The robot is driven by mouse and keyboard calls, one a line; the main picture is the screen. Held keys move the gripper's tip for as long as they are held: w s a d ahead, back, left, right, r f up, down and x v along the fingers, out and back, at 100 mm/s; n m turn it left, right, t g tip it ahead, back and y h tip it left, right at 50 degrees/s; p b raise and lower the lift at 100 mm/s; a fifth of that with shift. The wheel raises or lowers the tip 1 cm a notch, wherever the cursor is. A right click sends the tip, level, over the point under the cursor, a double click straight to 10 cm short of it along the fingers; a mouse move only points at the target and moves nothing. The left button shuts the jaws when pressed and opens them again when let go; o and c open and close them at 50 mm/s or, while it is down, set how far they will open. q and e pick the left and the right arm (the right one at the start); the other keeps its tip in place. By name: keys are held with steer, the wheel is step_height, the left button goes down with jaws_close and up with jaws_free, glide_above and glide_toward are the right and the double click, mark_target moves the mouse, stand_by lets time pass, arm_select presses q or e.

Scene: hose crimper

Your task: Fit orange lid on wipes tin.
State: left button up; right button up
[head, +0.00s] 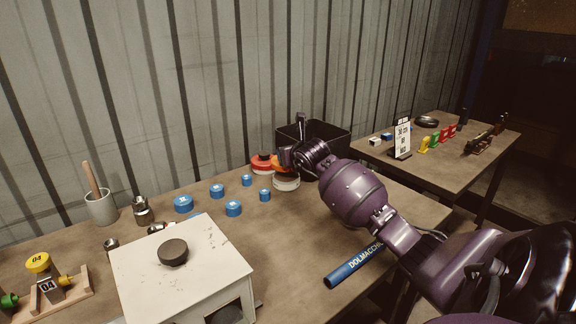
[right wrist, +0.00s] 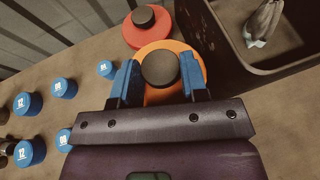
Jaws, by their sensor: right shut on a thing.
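The orange lid (head: 279,166) has a dark round knob (right wrist: 160,69) and fills the middle of the right wrist view (right wrist: 157,97). My right gripper (right wrist: 160,75) is shut on this knob, one blue finger on each side. In the head view the lid is just above a pale round tin (head: 286,184), partly covered by my gripper. I cannot tell whether lid and tin touch. The tin is hidden under the lid and gripper in the right wrist view. My left gripper is not in view.
A red lid (head: 263,164) with a dark knob is close behind the orange lid. A black bin (head: 331,136) stands to its right. Several blue caps (head: 217,191) lie to the left. A white box (head: 190,262) and a blue tube (head: 352,268) are nearer.

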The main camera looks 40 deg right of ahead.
mark_target(288, 178)
step_height(288, 178, down, 3)
steer(key=shift+f, duration=0.3)
steer(key=shift+f+b, duration=0.4)
steer(key=shift+b, duration=0.05)
steer(key=shift+f, duration=0.25)
steer(key=o, duration=1)
